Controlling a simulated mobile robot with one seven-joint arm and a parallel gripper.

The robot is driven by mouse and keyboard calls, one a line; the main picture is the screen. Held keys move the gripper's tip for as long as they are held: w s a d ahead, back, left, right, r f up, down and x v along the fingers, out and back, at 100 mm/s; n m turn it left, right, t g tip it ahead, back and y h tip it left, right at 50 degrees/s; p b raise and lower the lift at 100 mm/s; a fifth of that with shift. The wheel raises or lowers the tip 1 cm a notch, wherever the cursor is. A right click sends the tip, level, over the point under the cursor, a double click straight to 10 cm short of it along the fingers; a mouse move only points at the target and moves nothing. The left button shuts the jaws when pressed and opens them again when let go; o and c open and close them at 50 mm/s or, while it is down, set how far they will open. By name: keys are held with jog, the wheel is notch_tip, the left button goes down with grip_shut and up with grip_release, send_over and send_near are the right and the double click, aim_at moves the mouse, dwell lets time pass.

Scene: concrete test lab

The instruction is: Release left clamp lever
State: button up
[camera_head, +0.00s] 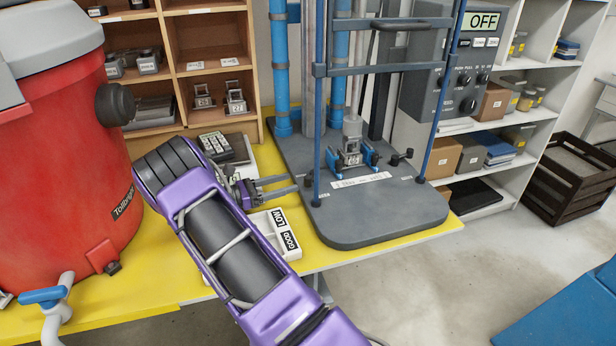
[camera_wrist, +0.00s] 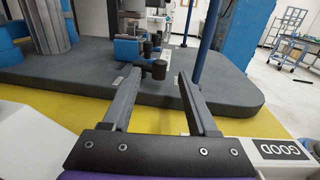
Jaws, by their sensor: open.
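The left clamp lever (camera_wrist: 155,69), dark with a round knob, shows in the wrist view between and beyond my fingertips. In the head view I cannot make it out clearly behind the blue post. The blue clamp (camera_head: 350,157) sits on the grey machine base (camera_head: 385,222), with a small metal piece in its middle. The right lever (camera_head: 402,157) sticks out on the clamp's other side. My gripper (camera_head: 290,186) is open and empty, at the base's left edge, pointing toward the clamp. I see no contact with the lever.
Blue upright posts (camera_head: 428,140) flank the clamp. A white tray (camera_head: 282,238) labelled LOW and GOOD lies on the yellow table (camera_head: 140,285) by my gripper. A red tank (camera_head: 60,170) fills the left. The control box (camera_head: 462,75) reads OFF.

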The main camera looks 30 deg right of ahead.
aim_at(308, 177)
jog(key=d, duration=0.4)
jog(key=s+d, duration=0.1)
jog(key=d, duration=0.2)
jog(key=shift+d, duration=0.1)
grip_shut()
